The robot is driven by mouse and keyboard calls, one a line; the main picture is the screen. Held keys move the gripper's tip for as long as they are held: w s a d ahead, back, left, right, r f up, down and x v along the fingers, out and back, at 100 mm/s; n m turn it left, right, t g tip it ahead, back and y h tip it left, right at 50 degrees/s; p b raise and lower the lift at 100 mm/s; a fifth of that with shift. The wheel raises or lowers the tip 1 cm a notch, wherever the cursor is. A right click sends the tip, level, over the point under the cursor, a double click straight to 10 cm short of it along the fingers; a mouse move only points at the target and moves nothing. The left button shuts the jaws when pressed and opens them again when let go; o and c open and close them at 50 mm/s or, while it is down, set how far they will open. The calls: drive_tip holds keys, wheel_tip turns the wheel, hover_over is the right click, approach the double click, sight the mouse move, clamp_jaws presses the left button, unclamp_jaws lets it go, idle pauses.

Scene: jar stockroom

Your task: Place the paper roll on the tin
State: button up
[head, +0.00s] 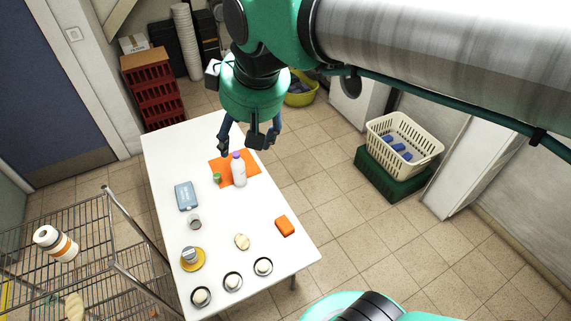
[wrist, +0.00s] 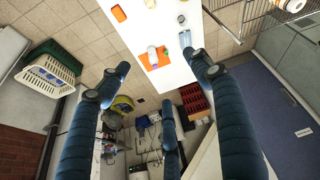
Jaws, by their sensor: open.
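The paper roll (head: 55,243), white with orange and dark bands, lies on the wire rack left of the table; part of it shows at the top right of the wrist view (wrist: 292,5). A small grey tin (head: 194,222) stands on the white table; it also shows in the wrist view (wrist: 182,20). Another grey, tin-like thing (head: 190,255) sits on a yellow saucer (head: 202,262); I cannot tell which is meant. My gripper (head: 248,140) is open and empty above the far end of the table, its fingers spread, far from the roll.
On the table (head: 160,155) are a white bottle (head: 238,172) and green item on an orange mat (head: 250,160), a blue box (head: 186,196), an orange block (head: 285,226), a pale round thing (head: 242,242) and three dark-rimmed dishes. The wire rack (head: 100,200) stands close beside the table.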

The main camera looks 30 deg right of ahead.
drive_tip(key=s+d+f+m+t, duration=0.1)
drive_tip(key=s+d+f+m, duration=0.3)
drive_tip(key=s, duration=0.6)
wheel_tip(320, 180, down, 2)
drive_tip(key=shift+s+d+f+h, duration=0.1)
drive_tip(key=shift+s+d+h, duration=0.15)
drive_tip(key=shift+d, duration=0.65)
wheel_tip(320, 180, down, 13)
drive_tip(key=b, duration=1.3)
drive_tip(key=shift+f+b, duration=0.2)
drive_tip(key=shift+b, duration=0.1)
